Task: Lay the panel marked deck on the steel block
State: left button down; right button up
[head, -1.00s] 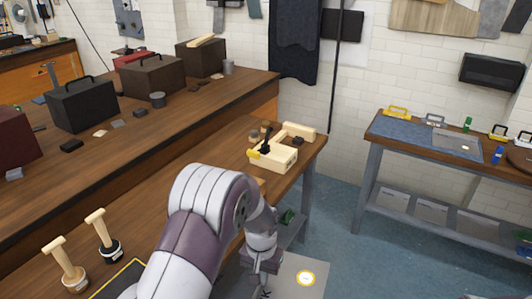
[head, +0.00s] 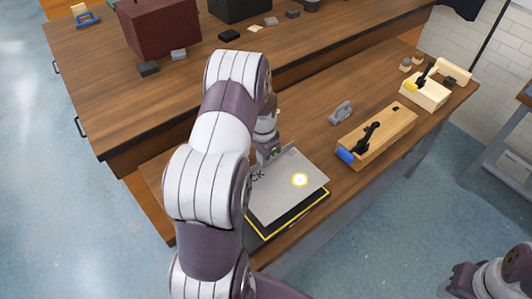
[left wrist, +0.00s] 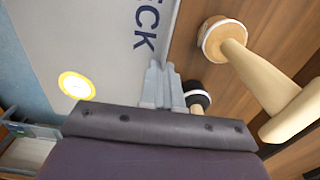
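The deck panel (head: 287,196) is a flat grey sheet with dark letters, partly hidden, and a yellow-ringed white disc. The left wrist view shows the panel (left wrist: 95,35) with "ECK" readable. My left gripper (head: 268,154) is shut on its far edge; the fingers also show in the left wrist view (left wrist: 160,85). The panel is over a black, yellow-bordered mat (head: 290,222) on the bench; I cannot tell the gap. No steel block is clearly identifiable; it may be hidden under the panel. My right gripper (head: 466,276) is at the lower right, its fingers unclear.
Two wooden-handled tools (left wrist: 262,75) (left wrist: 197,97) stand close to the left gripper. A small grey metal piece (head: 341,112), a long wooden block with a black clamp (head: 385,134) and a smaller clamped block (head: 425,92) stand on the bench. Dark boxes (head: 160,27) are behind.

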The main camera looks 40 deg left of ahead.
aim_at(264, 171)
pick_arm(q)
jog(key=shift+a+f+b, duration=0.1)
jog(key=shift+f+b, duration=0.2)
jog(key=shift+f, duration=0.2)
jog(key=f+b, duration=0.3)
jog(key=f, duration=0.1)
jog(key=shift+w+d+f+b, duration=0.1)
jog(key=shift+d+f+b, duration=0.1)
jog(key=shift+f+b, duration=0.15)
jog(key=shift+a+f, duration=0.1)
jog(key=shift+f, duration=0.2)
jog(key=shift+f, duration=0.15)
dwell(0.7)
